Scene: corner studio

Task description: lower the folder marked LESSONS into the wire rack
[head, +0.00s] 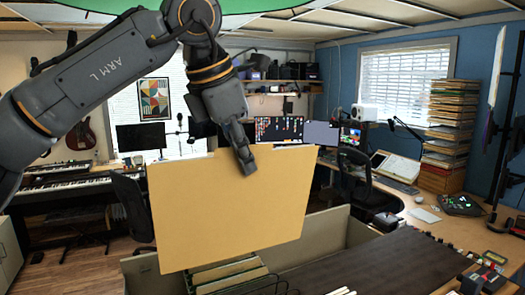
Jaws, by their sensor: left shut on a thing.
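My left gripper (246,160) reaches down from the upper left and is shut on the top edge of a tan folder (232,212). The folder hangs in the air, slightly tilted, with its broad blank face toward me. No LESSONS marking is readable on this face. Below its lower edge, several tan and green folders (228,272) stand in a row, with thin dark wire-like lines among them. The wire rack itself is mostly hidden by the held folder and cut off by the frame's bottom. The held folder's bottom edge appears above them. My right gripper is not in view.
A grey panel (338,232) stands behind the row, beside a dark brown surface (385,266). Small items (487,278) lie at the lower right. A desk (430,217) with a tall paper stack (447,130) is at right. Keyboards (75,188) and a chair (128,205) are at left.

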